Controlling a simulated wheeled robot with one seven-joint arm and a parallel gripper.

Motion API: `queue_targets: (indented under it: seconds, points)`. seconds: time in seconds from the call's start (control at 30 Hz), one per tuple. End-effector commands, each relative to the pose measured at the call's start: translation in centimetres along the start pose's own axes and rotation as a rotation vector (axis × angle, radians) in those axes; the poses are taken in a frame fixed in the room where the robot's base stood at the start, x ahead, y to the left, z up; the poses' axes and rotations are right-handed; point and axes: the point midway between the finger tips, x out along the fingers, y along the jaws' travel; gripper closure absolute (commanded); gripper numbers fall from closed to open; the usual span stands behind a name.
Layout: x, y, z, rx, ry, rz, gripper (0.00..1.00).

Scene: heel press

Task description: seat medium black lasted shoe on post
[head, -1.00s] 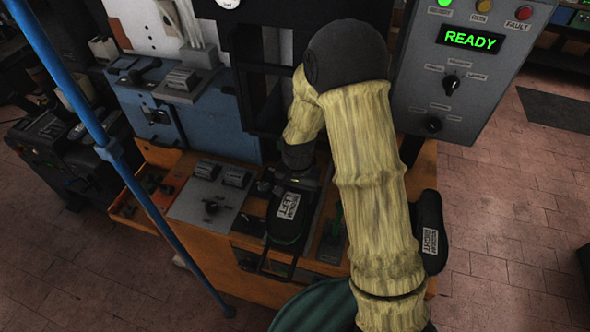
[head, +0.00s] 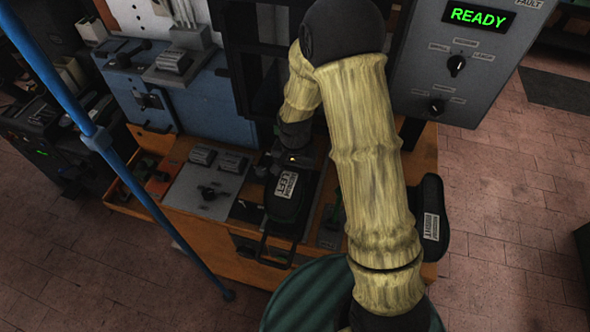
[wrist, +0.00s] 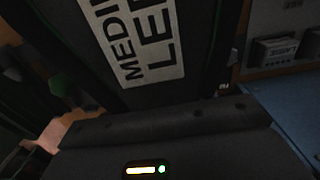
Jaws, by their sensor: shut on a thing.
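A black shoe with a white label reading MEDIUM LEFT (head: 287,190) is at the front of the orange machine bench, below the end of my arm. In the wrist view the shoe's label (wrist: 135,38) fills the top, right up against my gripper (wrist: 170,130). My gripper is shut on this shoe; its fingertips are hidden. In the head view my gripper (head: 285,160) is dark and partly covered by the shoe and arm. The post cannot be made out. A second black shoe with a white label (head: 432,222) is at the bench's right side.
A grey panel with a green READY display (head: 479,16) stands at the upper right. Grey control plates with levers (head: 208,184) lie left of the shoe. A blue pole (head: 98,138) crosses the left side. Brick floor (head: 500,230) is open at right.

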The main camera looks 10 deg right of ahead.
Motion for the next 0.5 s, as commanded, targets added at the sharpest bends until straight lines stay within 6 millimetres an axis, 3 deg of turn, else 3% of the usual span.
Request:
queue_targets:
  seconds: [0.23, 0.5]
  points:
    - [1.9, 0.0, 0.0, 0.0, 0.0, 0.0, 0.77]
    - [2.7, 0.0, 0.0, -0.001, 0.0, 0.0, 0.77]
